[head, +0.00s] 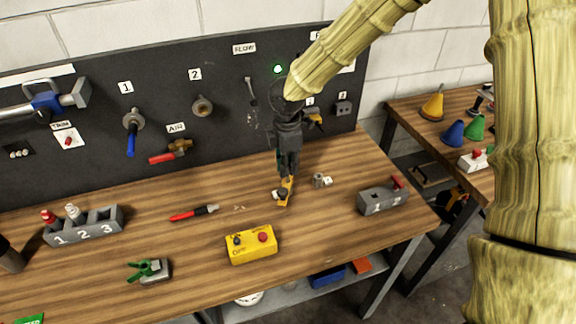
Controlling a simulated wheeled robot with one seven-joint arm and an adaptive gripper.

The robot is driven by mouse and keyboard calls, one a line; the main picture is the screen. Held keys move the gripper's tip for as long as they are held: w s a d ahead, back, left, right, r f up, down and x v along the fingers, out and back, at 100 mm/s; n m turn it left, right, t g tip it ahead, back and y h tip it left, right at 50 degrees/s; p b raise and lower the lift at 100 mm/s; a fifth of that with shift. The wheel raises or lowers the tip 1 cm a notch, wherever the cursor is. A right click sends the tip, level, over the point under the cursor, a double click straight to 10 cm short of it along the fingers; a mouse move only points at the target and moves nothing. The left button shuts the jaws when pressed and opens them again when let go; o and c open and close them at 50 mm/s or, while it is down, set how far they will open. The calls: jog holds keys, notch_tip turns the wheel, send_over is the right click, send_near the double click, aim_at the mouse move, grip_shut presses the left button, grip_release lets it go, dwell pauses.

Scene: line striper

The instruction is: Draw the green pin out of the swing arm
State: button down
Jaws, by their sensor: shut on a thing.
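My gripper (287,172) points down over the middle of the bench, with its fingers close together. A small strip of green (279,156) shows at its left side. I take this to be the green pin, shut between the fingers; most of it is hidden by them. Just below the fingertips is a small yellow arm (287,194), apparently the swing arm, with a dark and white part beside it. I cannot tell whether the pin is still inside the arm.
A grey cylinder (318,180) stands close right of the gripper. The dark panel (225,110) with valves rises behind.

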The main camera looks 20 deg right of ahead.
jog(key=shift+r+p, duration=1.5)
jog(key=shift+r, duration=0.65)
